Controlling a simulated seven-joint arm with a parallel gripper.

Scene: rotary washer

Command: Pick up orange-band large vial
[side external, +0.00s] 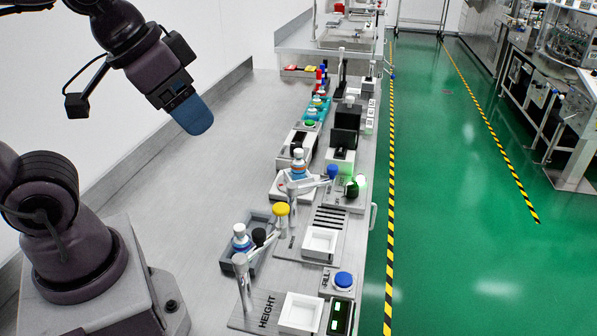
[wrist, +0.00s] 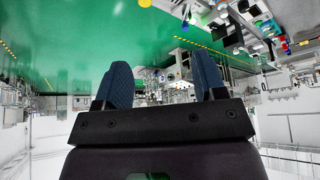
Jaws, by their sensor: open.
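The vial that appears to carry the orange band (side external: 298,168) stands upright on a white device in the middle of the bench in the side external view. It has a white cap and a blue body; the band is small and hard to make out. My gripper (side external: 192,114) is high above the bench at upper left, well apart from the vial. In the wrist view my gripper (wrist: 160,66) shows two blue fingers spread apart with nothing between them. I cannot pick out the vial in the wrist view.
A white-capped bottle (side external: 241,239) sits in a dark grey tray. A yellow-capped vial (side external: 281,212) stands near slanted grey posts. White square dishes (side external: 301,312), a blue button (side external: 344,279) and black devices (side external: 346,125) line the bench's right side. The bench's left part (side external: 200,190) is clear.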

